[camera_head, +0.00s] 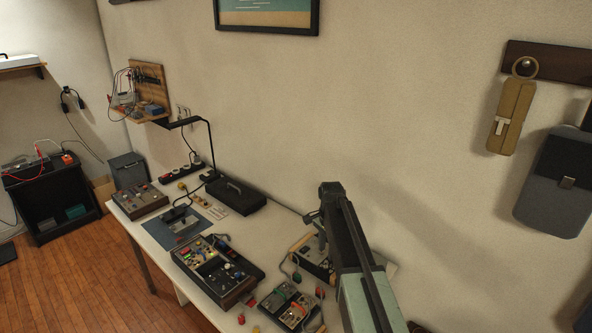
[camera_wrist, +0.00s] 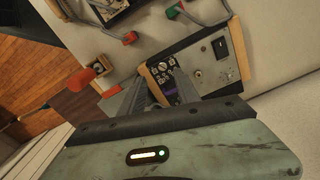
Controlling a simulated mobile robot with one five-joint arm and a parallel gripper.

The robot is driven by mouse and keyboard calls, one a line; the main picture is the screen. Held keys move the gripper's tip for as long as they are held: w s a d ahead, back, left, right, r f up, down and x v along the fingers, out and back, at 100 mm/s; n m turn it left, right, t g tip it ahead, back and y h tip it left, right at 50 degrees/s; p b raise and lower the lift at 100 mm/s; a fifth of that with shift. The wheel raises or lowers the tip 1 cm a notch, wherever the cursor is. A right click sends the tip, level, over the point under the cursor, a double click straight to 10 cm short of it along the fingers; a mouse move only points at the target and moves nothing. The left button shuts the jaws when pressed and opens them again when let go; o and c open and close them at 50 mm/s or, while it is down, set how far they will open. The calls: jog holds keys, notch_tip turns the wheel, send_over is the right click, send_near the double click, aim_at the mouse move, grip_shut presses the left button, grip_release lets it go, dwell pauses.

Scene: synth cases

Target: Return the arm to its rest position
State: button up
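My arm (camera_head: 352,245) rises from the bottom right of the head view, over the right end of the workbench. Its far end bends down, with my gripper (camera_head: 314,218) small and dark above an instrument with wooden sides. In the wrist view, the grey fingers of my gripper (camera_wrist: 158,92) reach past the green wrist housing toward that instrument (camera_wrist: 202,60). Nothing is seen held. Whether the fingertips touch the instrument cannot be told.
The white workbench (camera_head: 145,236) carries several devices: a large knobbed console (camera_head: 218,268), a smaller box (camera_head: 298,306) in front, and a black case (camera_head: 235,196) near the wall. Cables with red and green plugs lie around. The wall stands close behind my arm.

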jog(key=s+n, duration=1.2)
jog(key=s, duration=1)
jog(key=shift+a, duration=0.4)
